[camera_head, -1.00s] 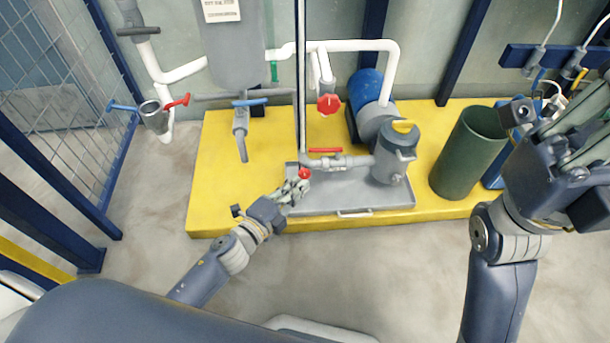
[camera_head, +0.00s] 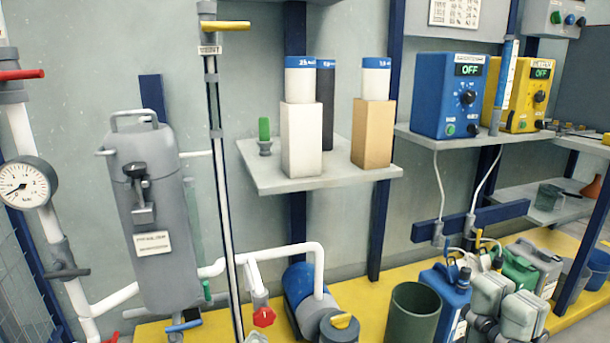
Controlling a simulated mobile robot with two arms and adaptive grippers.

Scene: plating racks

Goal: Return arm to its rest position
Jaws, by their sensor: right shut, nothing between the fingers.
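My right gripper (camera_head: 506,297) shows low at the right, with only its grey fingers and dark joints in the frame. Its fingers point up and are shut with nothing between them. It appears in front of the blue canister (camera_head: 446,294) and the green canister (camera_head: 521,268), hiding part of them. The rest of my right arm is below the frame. My left gripper and left arm are out of view.
A dark green bin (camera_head: 410,312) and a blue pump (camera_head: 299,285) stand on the yellow platform (camera_head: 375,286). A wall shelf (camera_head: 265,178) holds boxes. Blue (camera_head: 446,95) and yellow (camera_head: 527,92) power units stand on another shelf. A grey tank (camera_head: 155,230) and pipes are at the left.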

